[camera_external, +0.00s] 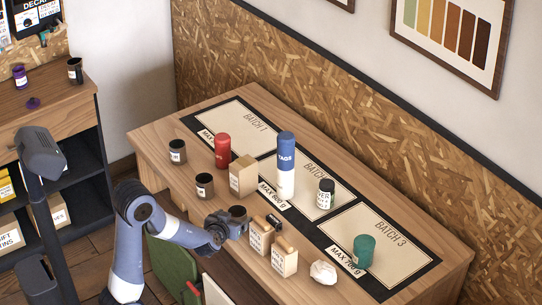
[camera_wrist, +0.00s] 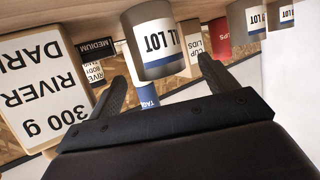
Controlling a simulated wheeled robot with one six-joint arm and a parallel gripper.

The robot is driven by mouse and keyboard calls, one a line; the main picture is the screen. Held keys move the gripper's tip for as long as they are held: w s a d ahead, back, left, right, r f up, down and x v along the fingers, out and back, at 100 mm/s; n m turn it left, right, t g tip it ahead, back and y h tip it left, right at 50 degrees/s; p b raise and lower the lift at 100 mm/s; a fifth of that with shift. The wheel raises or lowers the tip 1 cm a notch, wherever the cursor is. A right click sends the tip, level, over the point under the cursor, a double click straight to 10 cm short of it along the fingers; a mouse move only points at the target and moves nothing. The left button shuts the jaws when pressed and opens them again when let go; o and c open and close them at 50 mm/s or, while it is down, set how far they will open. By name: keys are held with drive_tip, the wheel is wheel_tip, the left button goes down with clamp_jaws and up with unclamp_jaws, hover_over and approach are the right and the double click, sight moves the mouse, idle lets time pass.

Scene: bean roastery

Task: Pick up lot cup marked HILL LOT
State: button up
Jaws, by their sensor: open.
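A grey-brown lot cup (camera_wrist: 152,38) with a white and blue label stands between my fingertips in the wrist view. Its label reads "LL LOT"; the first letters are out of sight. In the external view this cup (camera_external: 238,211) is at the table's near edge, partly covered by my gripper (camera_external: 222,226). My gripper is open, with one finger on each side of the cup in the wrist view (camera_wrist: 163,75). I cannot tell whether the fingers touch it. Two similar labelled cups stand farther left, one nearer (camera_external: 204,186) and one farther (camera_external: 177,151).
Kraft bags (camera_external: 260,237) stand close right of the cup; one reads RIVER DARK 300 g (camera_wrist: 40,85). A cardboard box (camera_external: 243,176), red canister (camera_external: 222,151) and blue-white TAGS canister (camera_external: 286,165) stand behind. The BATCH 3 area (camera_external: 378,235) holds a green canister (camera_external: 364,251).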

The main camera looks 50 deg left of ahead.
sight(241, 210)
drive_tip(key=shift+x, duration=3)
drive_tip(key=shift+r, duration=0.1)
drive_tip(key=shift+c, duration=0.3)
drive_tip(key=c, duration=1.1)
